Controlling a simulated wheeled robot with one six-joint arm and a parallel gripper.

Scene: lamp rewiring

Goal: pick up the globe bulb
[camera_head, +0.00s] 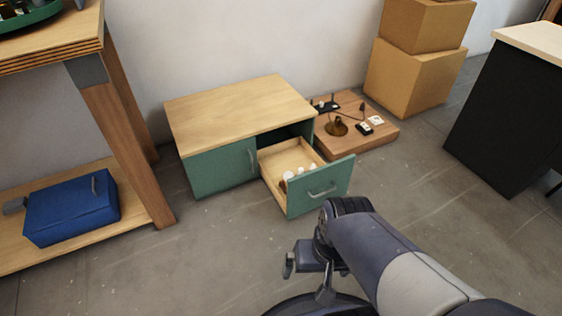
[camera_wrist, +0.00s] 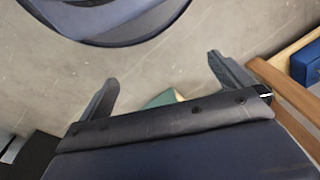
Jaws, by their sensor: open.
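A green cabinet (camera_head: 222,170) with a pale wooden top has its right drawer (camera_head: 320,188) pulled open. Several small white, rounded bulbs (camera_head: 288,176) lie inside the drawer. They are too small to tell for sure which one is the globe bulb. My gripper (camera_head: 307,268) is in front of the drawer, over the floor, apart from the bulbs. A bit of green, likely the drawer front (camera_wrist: 160,99), shows behind the gripper body. No bulb shows in that view.
A low wooden platform (camera_head: 385,137) with lamp parts stands right of the cabinet. Cardboard boxes (camera_head: 412,78) are stacked behind it. A black cabinet (camera_head: 512,110) is at right. A wooden workbench (camera_head: 128,150) with a blue toolbox (camera_head: 72,208) stands left. Floor before the drawer is clear.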

